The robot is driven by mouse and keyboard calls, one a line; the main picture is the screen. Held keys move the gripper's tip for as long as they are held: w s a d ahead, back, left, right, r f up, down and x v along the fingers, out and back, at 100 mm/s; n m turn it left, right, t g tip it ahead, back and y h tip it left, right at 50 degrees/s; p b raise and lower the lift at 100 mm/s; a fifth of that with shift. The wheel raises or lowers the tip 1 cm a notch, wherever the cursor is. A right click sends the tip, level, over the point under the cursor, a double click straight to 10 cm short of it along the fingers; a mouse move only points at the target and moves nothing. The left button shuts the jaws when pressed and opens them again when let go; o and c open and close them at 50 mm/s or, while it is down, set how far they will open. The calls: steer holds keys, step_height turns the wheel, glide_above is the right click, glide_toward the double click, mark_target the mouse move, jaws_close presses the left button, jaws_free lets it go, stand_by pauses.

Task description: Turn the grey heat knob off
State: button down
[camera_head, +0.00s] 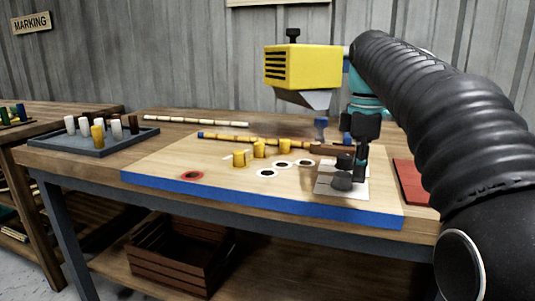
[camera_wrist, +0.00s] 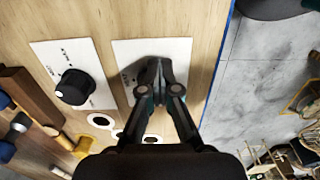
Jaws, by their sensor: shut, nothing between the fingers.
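The grey heat knob (camera_head: 341,181) is on a pale plate (camera_head: 348,193) near the right front of the board. In the wrist view the fingers mostly cover this knob, and only its dark edges show on its white plate (camera_wrist: 182,47). I cannot read its pointer or markings. My gripper (camera_head: 360,179) is shut and points down right at the knob; it also shows in the wrist view (camera_wrist: 159,70). I cannot tell whether the fingertips touch the knob. A second, black knob (camera_wrist: 74,87) is on its own plate beside it.
A yellow heater box (camera_head: 303,67) with a nozzle hangs above the board. A grey tray (camera_head: 100,150) is at the left, and a red mat (camera_head: 409,182) is at the right.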

steer(key=shift+w+d+r+p, duration=0.1)
steer(key=shift+w+p, duration=0.4)
steer(key=shift+p, duration=0.4)
steer(key=shift+w, duration=0.2)
steer(key=shift+w+d, duration=0.1)
steer(key=shift+w, duration=0.35)
steer(key=shift+d, duration=0.1)
steer(key=shift+w+d, duration=0.1)
steer(key=shift+d, duration=0.1)
steer(key=shift+d+r, duration=0.15)
steer(key=shift+r, duration=2.8)
